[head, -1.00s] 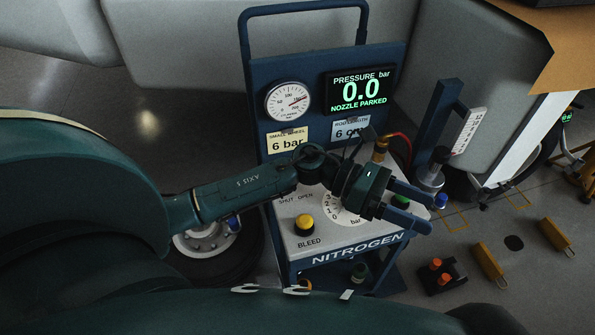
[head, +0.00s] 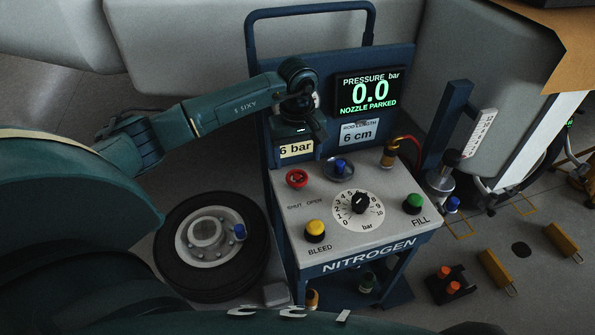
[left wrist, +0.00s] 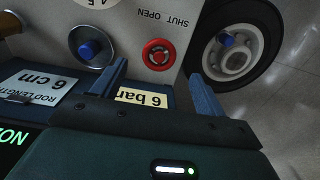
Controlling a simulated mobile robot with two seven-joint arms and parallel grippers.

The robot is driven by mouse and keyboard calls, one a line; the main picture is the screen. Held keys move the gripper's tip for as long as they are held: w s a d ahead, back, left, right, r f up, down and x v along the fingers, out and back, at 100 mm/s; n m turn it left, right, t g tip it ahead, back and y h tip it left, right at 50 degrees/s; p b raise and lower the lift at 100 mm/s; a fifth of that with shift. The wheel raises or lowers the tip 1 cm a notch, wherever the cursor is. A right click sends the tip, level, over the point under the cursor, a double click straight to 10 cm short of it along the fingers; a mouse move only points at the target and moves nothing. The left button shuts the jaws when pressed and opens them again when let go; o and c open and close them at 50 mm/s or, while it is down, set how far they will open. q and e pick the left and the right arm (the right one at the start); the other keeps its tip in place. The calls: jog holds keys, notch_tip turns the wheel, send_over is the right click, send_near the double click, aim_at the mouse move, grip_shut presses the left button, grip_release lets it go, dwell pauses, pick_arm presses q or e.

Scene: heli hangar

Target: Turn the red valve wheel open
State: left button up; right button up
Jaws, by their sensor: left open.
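The red valve wheel (head: 297,179) is a small red ring at the back left of the nitrogen cart's sloping top panel (head: 345,236), above the printed words SHUT and OPEN. It also shows in the left wrist view (left wrist: 158,53), beyond and between my fingers. My left gripper (head: 313,132) is above and behind the wheel, in front of the cart's upright board, apart from the wheel. In the left wrist view my left gripper (left wrist: 158,72) is open with nothing between its fingers. My right gripper is not in view.
The panel also has a black dial knob (head: 361,202), a yellow BLEED button (head: 316,230), a green FILL button (head: 413,203) and a blue knob (head: 341,167). The display (head: 369,92) reads 0.0 bar, NOZZLE PARKED. A wheel with a tyre (head: 210,245) lies left of the cart.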

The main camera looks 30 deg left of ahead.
aim_at(297, 177)
pick_arm(q)
notch_tip(297, 177, down, 6)
jog(key=shift+f, duration=0.1)
jog(key=shift+c, duration=0.2)
jog(key=c, duration=0.9)
